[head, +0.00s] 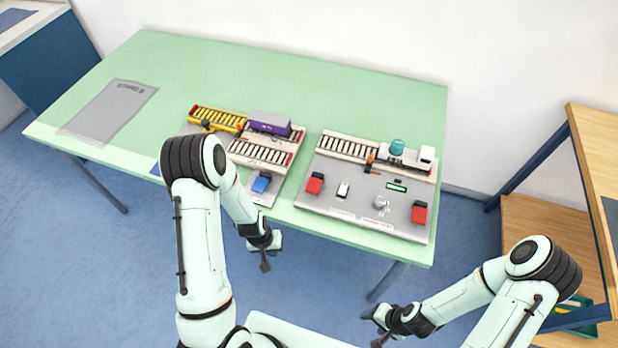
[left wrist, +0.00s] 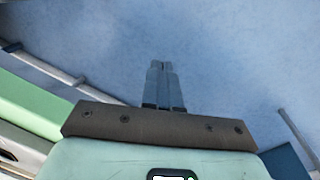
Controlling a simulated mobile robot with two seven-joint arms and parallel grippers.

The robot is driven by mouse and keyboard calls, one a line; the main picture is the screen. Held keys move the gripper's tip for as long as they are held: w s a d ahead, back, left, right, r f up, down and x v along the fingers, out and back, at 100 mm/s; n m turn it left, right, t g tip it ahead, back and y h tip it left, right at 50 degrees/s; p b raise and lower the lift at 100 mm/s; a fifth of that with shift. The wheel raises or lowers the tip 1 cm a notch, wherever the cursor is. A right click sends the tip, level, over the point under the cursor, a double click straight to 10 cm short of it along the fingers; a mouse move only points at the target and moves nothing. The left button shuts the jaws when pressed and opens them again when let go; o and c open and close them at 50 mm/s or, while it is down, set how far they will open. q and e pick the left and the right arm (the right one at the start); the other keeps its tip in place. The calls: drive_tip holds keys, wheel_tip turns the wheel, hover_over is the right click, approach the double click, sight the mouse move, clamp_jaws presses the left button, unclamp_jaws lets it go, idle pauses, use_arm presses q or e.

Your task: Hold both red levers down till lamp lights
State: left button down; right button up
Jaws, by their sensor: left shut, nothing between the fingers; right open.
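Two red levers stand on a grey control board (head: 345,219) at the table's front right. The left red lever (head: 315,184) is near the board's left edge and the right red lever (head: 419,212) is near its right edge. A small dark panel with a green-lit bar (head: 397,187) lies between them; I cannot tell whether it is the lamp. My left gripper (head: 265,266) is shut and empty, below the table's front edge; its closed fingers also show in the left wrist view (left wrist: 163,85) over blue floor. My right gripper (head: 373,330) is open and empty, in front of the table.
A white switch (head: 342,190) and a grey knob (head: 381,203) sit between the levers. A grey mat (head: 108,110) lies far left. A wooden shelf (head: 540,215) stands right.

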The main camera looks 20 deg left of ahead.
use_arm(q)
drive_tip(key=w+a+r+n, duration=0.1)
drive_tip(key=w+a+r, duration=0.1)
drive_tip(key=w+r, duration=0.1)
drive_tip(key=w+a+r+n+y, duration=0.1)
drive_tip(key=w+a+r, duration=0.2)
drive_tip(key=r, duration=0.3)
drive_tip(key=w+a+r+n, duration=0.1)
drive_tip(key=w+a+r, duration=0.2)
drive_tip(key=w+r, duration=0.1)
drive_tip(key=shift+w+r+t, duration=0.25)
drive_tip(key=shift+r+t, duration=0.05)
drive_tip(key=shift+r, duration=0.05)
drive_tip(key=w+d+r+n, duration=0.5)
drive_tip(key=r, duration=0.1)
wheel_tip(320, 180, up, 7)
drive_tip(key=n+g, duration=0.1)
drive_tip(key=n, duration=0.5)
hover_over(307, 191)
drive_tip(key=shift+f+y, duration=0.1)
drive_tip(key=shift+y, duration=0.2)
use_arm(e)
drive_tip(key=shift+s+f, duration=0.2)
drive_tip(key=shift+s, duration=0.05)
use_arm(q)
wheel_tip(307, 191, down, 14)
drive_tip(key=shift+f, duration=0.1)
